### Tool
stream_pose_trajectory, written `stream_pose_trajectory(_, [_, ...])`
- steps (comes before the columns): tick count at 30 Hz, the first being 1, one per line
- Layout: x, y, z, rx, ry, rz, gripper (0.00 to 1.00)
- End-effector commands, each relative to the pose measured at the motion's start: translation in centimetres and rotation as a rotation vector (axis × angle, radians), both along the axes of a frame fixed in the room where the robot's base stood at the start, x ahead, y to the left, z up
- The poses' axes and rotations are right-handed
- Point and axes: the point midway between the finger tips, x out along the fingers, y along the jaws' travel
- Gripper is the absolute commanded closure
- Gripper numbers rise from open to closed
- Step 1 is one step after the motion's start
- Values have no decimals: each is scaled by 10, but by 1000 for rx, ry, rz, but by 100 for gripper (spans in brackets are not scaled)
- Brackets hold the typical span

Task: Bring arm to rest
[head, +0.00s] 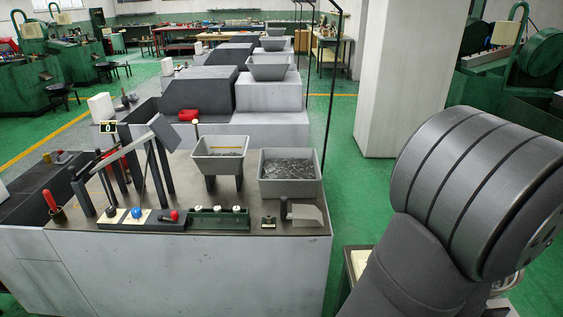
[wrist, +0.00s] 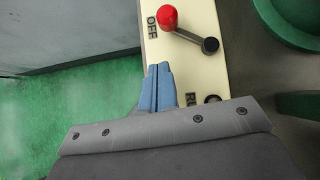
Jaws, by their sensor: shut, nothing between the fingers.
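My gripper (wrist: 159,70) shows in the wrist view as two blue fingers pressed together, with nothing between them. Its tips lie over the left edge of a cream panel (wrist: 205,72). A lever with a red knob (wrist: 168,18) and a dark arm is on this panel. The knob sits beside the letters OFF, above and a little right of my fingertips, apart from them in the picture. Another label, starting with RU, is partly hidden by my gripper. In the head view my arm fills the lower right, and my gripper is hidden.
A grey bench (head: 180,260) holds two hoppers, the right one (head: 289,175) filled with dark bits, and a row of small controls (head: 137,213). A white pillar (head: 400,80) stands behind my arm. Green round parts (wrist: 295,15) lie right of the panel. Green floor is open between bench and pillar.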

Motion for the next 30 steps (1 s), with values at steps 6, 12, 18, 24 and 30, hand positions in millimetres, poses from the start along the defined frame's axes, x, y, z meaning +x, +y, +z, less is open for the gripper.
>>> stream_pose_trajectory(6, [-14, -14, 0, -1, -1, 57, 100])
stream_pose_trajectory(12, [-19, -21, 0, -1, -1, 173, 100])
stream_pose_trajectory(18, [-24, -28, 0, -1, 1, 294, 100])
stream_pose_trajectory(24, [-27, -34, 0, 0, 0, 381, 100])
stream_pose_trajectory(30, [-32, -36, 0, 0, 1, 383, 100])
